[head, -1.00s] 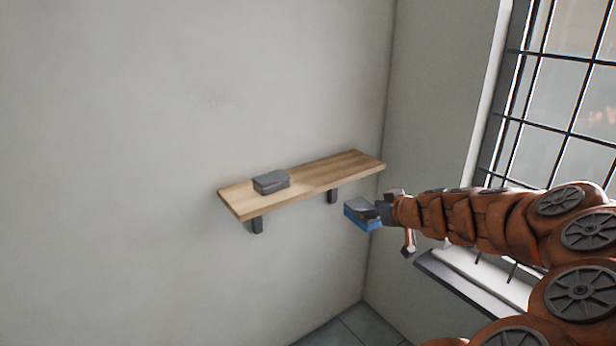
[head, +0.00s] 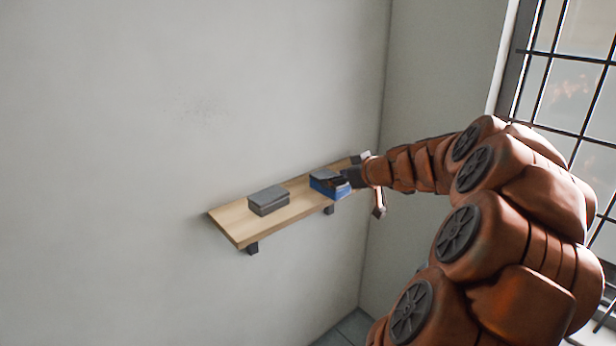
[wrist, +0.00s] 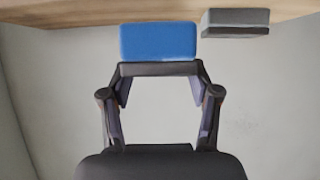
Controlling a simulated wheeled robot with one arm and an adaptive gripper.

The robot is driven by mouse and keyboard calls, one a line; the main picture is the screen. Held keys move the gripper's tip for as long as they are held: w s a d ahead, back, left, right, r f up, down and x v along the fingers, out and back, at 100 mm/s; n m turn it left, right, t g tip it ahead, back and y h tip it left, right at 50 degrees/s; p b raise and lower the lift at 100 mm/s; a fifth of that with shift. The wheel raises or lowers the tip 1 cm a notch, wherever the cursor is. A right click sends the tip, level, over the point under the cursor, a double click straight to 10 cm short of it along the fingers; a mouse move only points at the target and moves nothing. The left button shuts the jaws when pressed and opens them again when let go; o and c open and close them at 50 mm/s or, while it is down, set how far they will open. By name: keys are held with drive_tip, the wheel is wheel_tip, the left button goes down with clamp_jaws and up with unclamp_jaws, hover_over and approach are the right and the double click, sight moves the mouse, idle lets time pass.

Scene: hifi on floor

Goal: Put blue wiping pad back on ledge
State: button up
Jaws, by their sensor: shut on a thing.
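The blue wiping pad (head: 330,186) is at the right part of the wooden ledge (head: 238,216) in the head view, with a dark grey top. The pad (wrist: 158,43) shows as a blue face straight ahead of the fingers in the wrist view, with the ledge (wrist: 60,15) behind it. My gripper (head: 349,177) is shut on the pad, reaching in from the right. The gripper (wrist: 157,69) has its fingertips at the pad's near edge in the wrist view. I cannot tell whether the pad touches the ledge top or hangs just above it.
A grey block (head: 268,200) lies on the left half of the ledge, apart from the pad; it also shows in the wrist view (wrist: 236,22). Bare ledge lies between them. Walls stand behind and at right, with a barred window (head: 570,95).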

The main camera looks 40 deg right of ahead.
drive_tip(key=w, duration=0.3)
drive_tip(key=w+d+p, duration=0.1)
drive_tip(key=w, duration=0.2)
drive_tip(key=w+p, duration=0.1)
drive_tip(key=w, duration=0.2)
drive_tip(key=shift+d+f, duration=0.35)
drive_tip(key=shift+f, duration=0.05)
drive_tip(key=shift+p+x, duration=0.6)
drive_tip(key=shift+x, duration=0.3)
drive_tip(key=shift+f+p, duration=0.3)
drive_tip(key=shift+f, duration=1.2)
drive_tip(key=shift+f, duration=0.15)
drive_tip(key=o, duration=1.4)
